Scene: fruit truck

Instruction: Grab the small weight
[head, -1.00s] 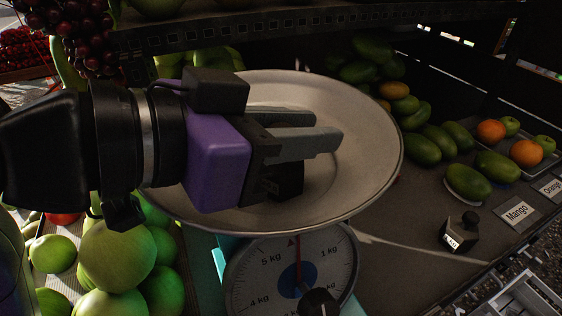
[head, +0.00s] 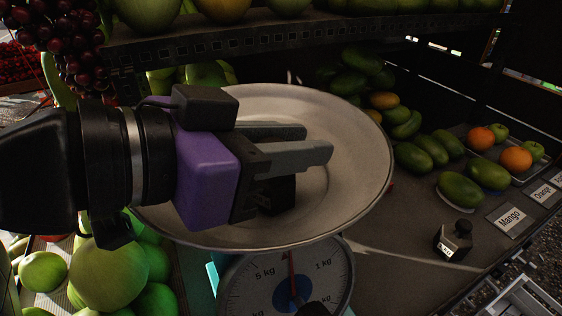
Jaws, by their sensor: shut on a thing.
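My gripper (head: 318,143) is over the round metal pan (head: 352,195) of the scale, its fingers pointing right. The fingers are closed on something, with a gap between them. A small black block (head: 279,195), seemingly the small weight, shows under the near finger close to the gripper's body. Its upper part is hidden by that finger. I cannot tell whether it touches the pan. Another dark weight (head: 453,240) with a knob and a pale label stands on the grey counter at right, apart from my gripper.
The scale dial (head: 290,280) is below the pan. Green fruit (head: 108,272) is piled at lower left. A shelf (head: 230,40) with fruit runs above the pan. Mangoes (head: 460,188) and oranges (head: 515,159) lie at right beside a Mango sign (head: 510,219).

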